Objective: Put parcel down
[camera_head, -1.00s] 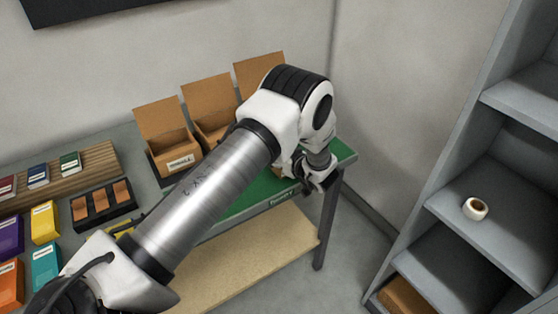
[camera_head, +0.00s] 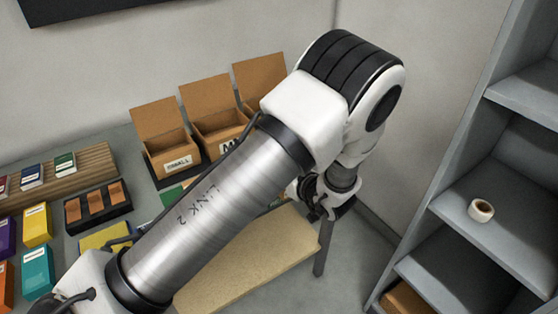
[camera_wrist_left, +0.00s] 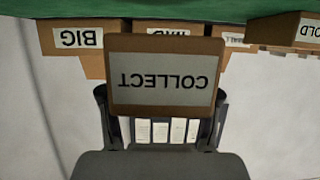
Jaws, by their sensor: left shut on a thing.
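My left gripper (camera_head: 322,198) is partly hidden behind my own arm at the right end of the table (camera_head: 90,140). In the left wrist view, my left gripper (camera_wrist_left: 158,118) is shut on a brown parcel (camera_wrist_left: 165,40) with a grey label reading COLLECT (camera_wrist_left: 165,80), upside down in that picture. The parcel is between the two dark fingers. I cannot make it out in the head view. Part of the green mat (camera_wrist_left: 150,8) shows at the top of the wrist view. My right gripper is not in view.
Open cartons, including SMALL (camera_head: 178,163) and a middle one (camera_head: 228,142), stand along the wall. Ink boxes (camera_head: 38,225) and a black tray (camera_head: 98,207) sit at left. A grey shelf (camera_head: 500,240) with a tape roll (camera_head: 480,210) stands at right.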

